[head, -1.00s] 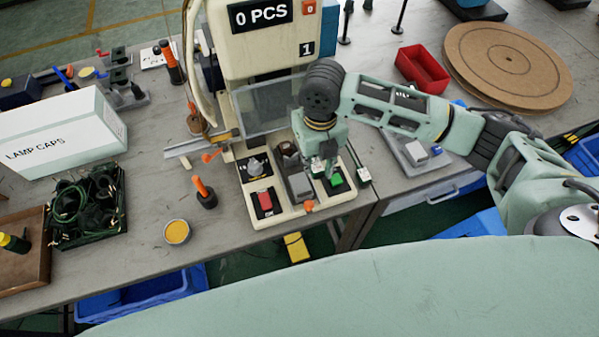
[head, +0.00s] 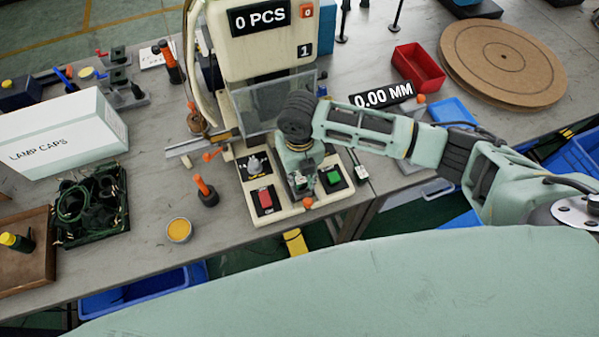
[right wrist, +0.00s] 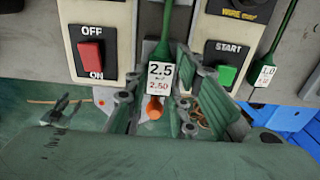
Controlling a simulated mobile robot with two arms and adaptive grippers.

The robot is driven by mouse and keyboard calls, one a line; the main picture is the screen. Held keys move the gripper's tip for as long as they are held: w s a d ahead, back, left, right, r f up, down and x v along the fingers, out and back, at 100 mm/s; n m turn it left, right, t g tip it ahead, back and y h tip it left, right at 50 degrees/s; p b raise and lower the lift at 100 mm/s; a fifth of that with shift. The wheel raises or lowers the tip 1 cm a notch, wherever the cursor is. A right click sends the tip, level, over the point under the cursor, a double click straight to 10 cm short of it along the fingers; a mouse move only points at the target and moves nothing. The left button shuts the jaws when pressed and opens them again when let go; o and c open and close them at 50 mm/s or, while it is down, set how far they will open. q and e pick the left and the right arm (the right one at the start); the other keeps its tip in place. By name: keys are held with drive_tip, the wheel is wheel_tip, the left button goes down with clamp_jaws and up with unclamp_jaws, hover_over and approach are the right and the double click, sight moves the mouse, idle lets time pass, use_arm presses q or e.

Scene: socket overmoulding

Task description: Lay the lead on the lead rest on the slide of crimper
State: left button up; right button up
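The crimper (head: 320,190) stands in the middle of the head view, with a red OFF/ON switch (right wrist: 90,55) and a green START button (right wrist: 226,75) in the right wrist view. Between these panels a dark green lead (right wrist: 165,22) with a white tag (right wrist: 160,80) marked 2.5 runs down over the slide area. My right gripper (head: 301,190) is low over this spot. My left gripper is out of view.
A second green lead with a tag (right wrist: 264,76) marked 1.0 is right of START. A red bin (head: 418,68), a round board (head: 503,62) and a LAMP CAPS box (head: 60,140) stand around. A yellow pot (head: 179,230) is front left.

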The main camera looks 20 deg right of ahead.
drive_tip(key=o, duration=0.5)
drive_tip(key=shift+c, duration=0.2)
drive_tip(key=shift+r, duration=0.1)
wheel_tip(320, 180, up, 12)
drive_tip(key=b, duration=0.1)
drive_tip(key=shift+b, duration=0.35)
drive_tip(key=shift+r, duration=0.1)
